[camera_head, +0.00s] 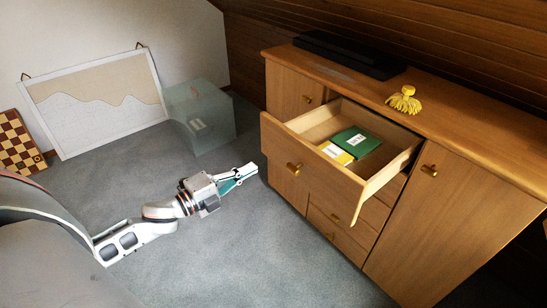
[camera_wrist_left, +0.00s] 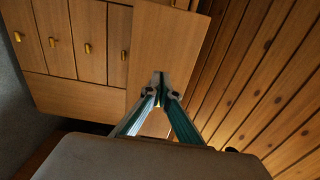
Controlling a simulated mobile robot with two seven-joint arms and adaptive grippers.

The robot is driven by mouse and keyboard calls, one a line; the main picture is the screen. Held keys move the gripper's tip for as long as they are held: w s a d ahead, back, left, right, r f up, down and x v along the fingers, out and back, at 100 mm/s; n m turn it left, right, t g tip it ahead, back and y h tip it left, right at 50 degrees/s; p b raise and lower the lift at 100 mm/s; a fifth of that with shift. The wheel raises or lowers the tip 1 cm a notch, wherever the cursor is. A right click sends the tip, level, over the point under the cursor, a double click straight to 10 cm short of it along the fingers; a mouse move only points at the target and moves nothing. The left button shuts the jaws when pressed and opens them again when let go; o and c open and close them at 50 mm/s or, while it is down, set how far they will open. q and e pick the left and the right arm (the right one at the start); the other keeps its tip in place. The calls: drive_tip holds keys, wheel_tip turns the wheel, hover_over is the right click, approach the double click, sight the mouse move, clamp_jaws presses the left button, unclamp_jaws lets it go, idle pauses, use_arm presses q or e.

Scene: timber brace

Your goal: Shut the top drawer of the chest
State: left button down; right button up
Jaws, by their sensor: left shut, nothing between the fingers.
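The wooden chest (camera_head: 450,215) stands at the right in the head view. Its top drawer (camera_head: 320,185) is pulled far out, with a brass knob (camera_head: 294,168) on its front. Inside it lie a green booklet (camera_head: 358,140) and a yellow one (camera_head: 336,152). My left gripper (camera_head: 252,168) is shut and empty, its tips just left of the drawer front's left end in the picture; I cannot tell whether they touch. The left wrist view shows the shut fingers (camera_wrist_left: 159,80) against a wooden panel, with chest fronts and knobs (camera_wrist_left: 87,47) beyond. My right gripper is not in view.
A translucent box (camera_head: 205,115), a framed board (camera_head: 95,105) and a chessboard (camera_head: 18,145) stand along the wall. The grey carpet (camera_head: 260,250) before the chest is clear.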

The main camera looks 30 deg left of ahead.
sight(282, 152)
use_arm(q)
drive_tip(key=x, duration=0.8)
drive_tip(key=shift+w+d+f+b, duration=0.1)
drive_tip(key=shift+w+b, duration=0.05)
drive_tip(key=shift+b, duration=0.25)
drive_tip(key=shift+w+d, duration=0.15)
drive_tip(key=shift+w, duration=0.3)
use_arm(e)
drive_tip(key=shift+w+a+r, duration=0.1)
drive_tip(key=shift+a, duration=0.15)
use_arm(q)
drive_tip(key=shift+w, duration=0.15)
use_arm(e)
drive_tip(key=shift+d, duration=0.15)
